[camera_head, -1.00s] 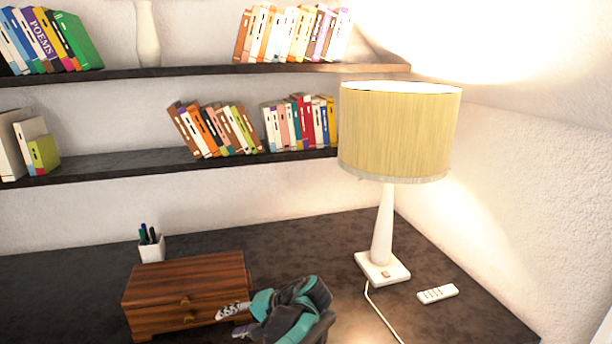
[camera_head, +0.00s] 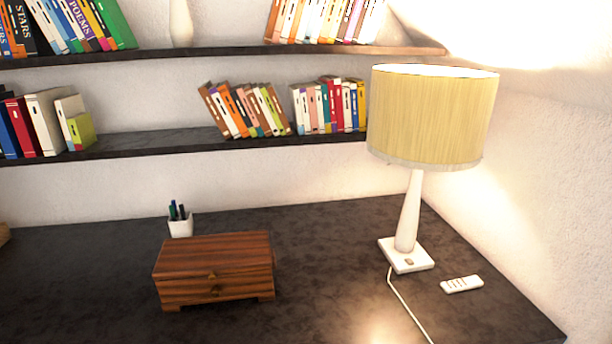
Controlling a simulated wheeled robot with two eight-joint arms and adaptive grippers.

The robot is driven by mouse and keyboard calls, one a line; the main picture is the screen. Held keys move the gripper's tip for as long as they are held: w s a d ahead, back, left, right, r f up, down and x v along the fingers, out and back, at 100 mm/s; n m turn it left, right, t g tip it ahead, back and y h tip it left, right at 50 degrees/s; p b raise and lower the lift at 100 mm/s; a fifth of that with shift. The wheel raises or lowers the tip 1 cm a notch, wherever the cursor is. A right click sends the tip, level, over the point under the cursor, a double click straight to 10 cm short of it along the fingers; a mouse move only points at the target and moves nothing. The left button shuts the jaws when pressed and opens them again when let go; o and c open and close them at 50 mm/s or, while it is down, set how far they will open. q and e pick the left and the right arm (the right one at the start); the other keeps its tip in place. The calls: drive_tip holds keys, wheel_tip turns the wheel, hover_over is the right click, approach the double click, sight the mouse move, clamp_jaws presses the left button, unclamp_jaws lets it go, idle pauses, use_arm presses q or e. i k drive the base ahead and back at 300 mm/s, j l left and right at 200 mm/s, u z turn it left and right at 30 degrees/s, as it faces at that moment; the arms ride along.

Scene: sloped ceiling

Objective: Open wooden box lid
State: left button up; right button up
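The wooden box (camera_head: 240,282) stands on the dark desk, left of the middle of the view. It is reddish-brown with dark grain, short feet and two small knobs on its front. Its lid (camera_head: 212,256) is flat on top and closed. Neither of my grippers shows in the head view, and nothing touches the box.
A white pen cup (camera_head: 180,227) stands just behind the box. A lamp (camera_head: 408,240) with a yellow shade and a cord, and a white remote (camera_head: 462,284), are to the right. Bookshelves (camera_head: 180,143) hang above.

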sight(212, 255)
drive_tip(key=i+j, duration=0.15)
drive_tip(key=j, duration=0.25)
drive_tip(key=i+j, duration=0.1)
drive_tip(key=j, duration=0.35)
drive_tip(key=i+j, duration=0.15)
drive_tip(key=j, duration=0.25)
drive_tip(key=i+j, duration=0.1)
drive_tip(key=j, duration=0.35)
drive_tip(key=z, duration=0.05)
